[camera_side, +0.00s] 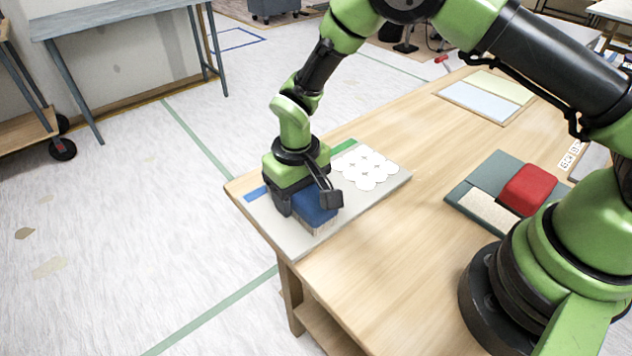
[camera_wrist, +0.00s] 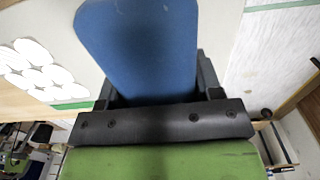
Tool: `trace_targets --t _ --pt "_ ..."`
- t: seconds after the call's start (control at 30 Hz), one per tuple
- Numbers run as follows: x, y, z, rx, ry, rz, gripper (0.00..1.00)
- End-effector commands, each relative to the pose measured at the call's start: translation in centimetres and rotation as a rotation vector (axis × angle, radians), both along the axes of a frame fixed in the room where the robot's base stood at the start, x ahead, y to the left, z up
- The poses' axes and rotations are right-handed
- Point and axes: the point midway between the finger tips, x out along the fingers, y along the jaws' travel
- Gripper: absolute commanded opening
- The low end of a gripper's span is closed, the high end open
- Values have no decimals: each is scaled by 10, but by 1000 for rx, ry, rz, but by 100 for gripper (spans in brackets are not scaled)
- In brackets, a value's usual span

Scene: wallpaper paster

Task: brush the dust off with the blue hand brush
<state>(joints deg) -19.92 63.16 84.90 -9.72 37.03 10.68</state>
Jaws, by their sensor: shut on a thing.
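The blue hand brush (camera_side: 316,208) is in my gripper (camera_side: 308,204), with its pale bristles down at the grey board (camera_side: 385,193). My gripper is shut on the brush's blue body. In the wrist view the blue brush (camera_wrist: 140,45) fills the upper middle, between the dark jaws of my gripper (camera_wrist: 160,95). White round patches (camera_side: 368,166) with small cross marks lie on the board, right of and behind the brush. They also show at the left of the wrist view (camera_wrist: 35,68). I cannot make out the dust. Whether the bristles touch the board is hard to tell.
A green strip (camera_side: 345,146) and a blue strip (camera_side: 256,194) lie along the board's far side. A dark green mat (camera_side: 459,191) with a red block (camera_side: 528,190) and a beige pad (camera_side: 488,212) lies to the right. The wooden table (camera_side: 400,255) is clear between board and mat.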

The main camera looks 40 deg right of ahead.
Motion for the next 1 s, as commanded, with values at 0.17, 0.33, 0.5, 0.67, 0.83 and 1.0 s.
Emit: trace_targets --t 0.17,0.33,0.5,0.67,0.83,1.0 --pt "-1 30 -1 -1 2 6 31" --pt "-1 58 -1 0 1 6 31" --pt "-1 85 -1 0 1 5 31" --pt "0 98 18 3 -4 1 31" --pt "0 96 50 2 -2 1 31" --pt "0 96 74 2 -2 0 31"
